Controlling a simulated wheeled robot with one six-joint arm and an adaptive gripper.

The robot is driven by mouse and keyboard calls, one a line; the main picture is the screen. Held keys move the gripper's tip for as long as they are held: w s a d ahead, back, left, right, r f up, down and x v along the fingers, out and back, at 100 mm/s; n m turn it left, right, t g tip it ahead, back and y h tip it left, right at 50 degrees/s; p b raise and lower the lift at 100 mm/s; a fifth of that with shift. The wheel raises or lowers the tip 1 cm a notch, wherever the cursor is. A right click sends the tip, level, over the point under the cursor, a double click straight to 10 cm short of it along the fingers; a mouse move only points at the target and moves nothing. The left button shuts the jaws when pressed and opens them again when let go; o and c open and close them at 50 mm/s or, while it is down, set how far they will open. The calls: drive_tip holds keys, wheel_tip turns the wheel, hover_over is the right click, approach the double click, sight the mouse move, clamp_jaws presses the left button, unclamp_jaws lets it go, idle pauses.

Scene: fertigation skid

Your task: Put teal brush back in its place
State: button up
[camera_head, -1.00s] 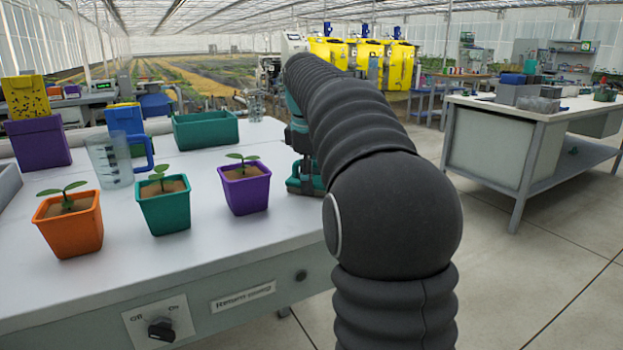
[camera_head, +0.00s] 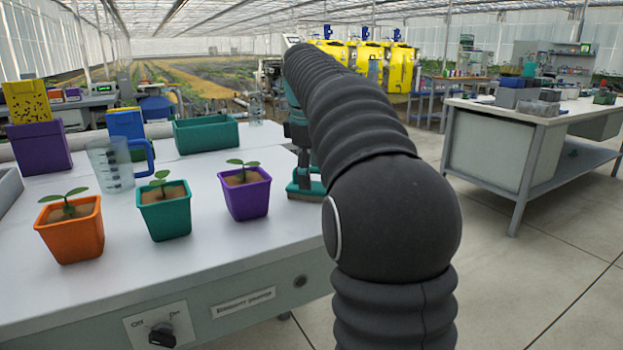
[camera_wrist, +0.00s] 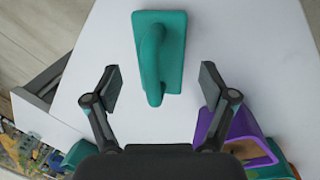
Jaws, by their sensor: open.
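The teal brush (camera_wrist: 172,45) lies on the white bench top, its raised handle facing my wrist camera. In the head view only part of the brush (camera_head: 301,190) shows, at the bench's right edge, the rest hidden by my arm. My gripper (camera_wrist: 161,88) is open above it in the wrist view. One finger is on each side of the handle's near end, with gaps on both sides. Nothing is held. My arm hides most of the gripper in the head view.
Purple (camera_head: 245,192), teal (camera_head: 165,209) and orange (camera_head: 70,229) seedling pots stand left of the brush. Behind them are a clear measuring jug (camera_head: 110,166) and a green trough (camera_head: 206,134). The bench top (camera_head: 215,250) is bare in front of the pots. Another bench (camera_head: 505,150) stands right.

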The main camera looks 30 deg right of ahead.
wheel_tip(320, 180, up, 9)
drive_tip(key=s+a+p, duration=0.1)
drive_tip(key=p, duration=0.1)
drive_tip(key=shift+s, duration=0.15)
drive_tip(key=shift+a, duration=0.1)
drive_tip(key=s+a+f+m+t, duration=0.1)
drive_tip(key=s+a+f+m, duration=0.3)
drive_tip(key=s, duration=0.3)
drive_tip(key=s+a+f+m+t, duration=0.1)
drive_tip(key=s+a+f, duration=0.4)
drive_tip(key=s+a, duration=0.15)
drive_tip(key=s+a+f+m+t+y, duration=0.1)
drive_tip(key=s+a+f+m, duration=0.3)
drive_tip(key=s+f, duration=0.8)
wheel_tip(320, 180, down, 3)
drive_tip(key=shift+s+a+r+t+y, duration=0.15)
drive_tip(key=shift+s+t+y, duration=0.2)
drive_tip(key=shift+t, duration=0.15)
